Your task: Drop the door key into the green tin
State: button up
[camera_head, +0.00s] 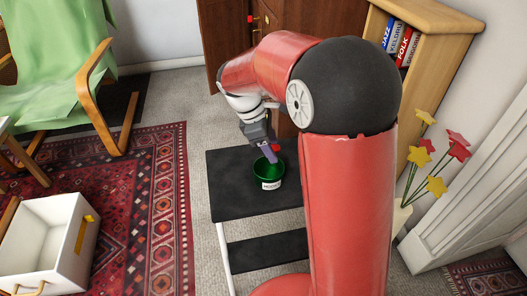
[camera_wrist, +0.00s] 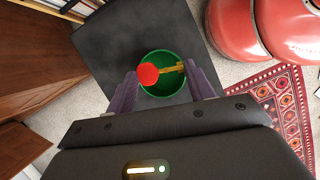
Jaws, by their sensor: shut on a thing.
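The door key (camera_wrist: 172,69) has a brass-coloured shaft and a round red head. My gripper (camera_wrist: 162,71) is shut on it, with the key spanning crosswise between the two purple-grey fingers. In the head view the gripper (camera_head: 268,154) points down just above the green tin, and the red head of the key (camera_head: 276,147) shows beside the fingers. The green tin (camera_head: 269,184) stands upright on a black step stool (camera_head: 238,202) and has a white label. In the wrist view the tin (camera_wrist: 160,93) lies below the key, its mouth open, its inside partly covered by the key.
A white drawer-like box (camera_head: 45,240) lies on the patterned rug (camera_head: 150,215) at left, near a green-draped armchair (camera_head: 50,70). A wooden bookshelf (camera_head: 440,45) and red and yellow flowers (camera_head: 437,187) are at right. The stool top around the tin is clear.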

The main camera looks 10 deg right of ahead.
jog(key=shift+w, duration=0.35)
jog(key=shift+w+f, duration=0.1)
notch_tip(320, 180, down, 6)
jog(key=b, duration=0.5)
jog(key=shift+b, duration=0.3)
jog(key=shift+r, duration=0.2)
jog(key=o, duration=1.2)
jog(key=shift+o, duration=0.2)
jog(key=shift+r, duration=0.1)
jog(key=p+v, duration=0.1)
jog(key=v, duration=0.6)
jog(key=shift+a+r, duration=0.2)
jog(key=shift+r, duration=0.1)
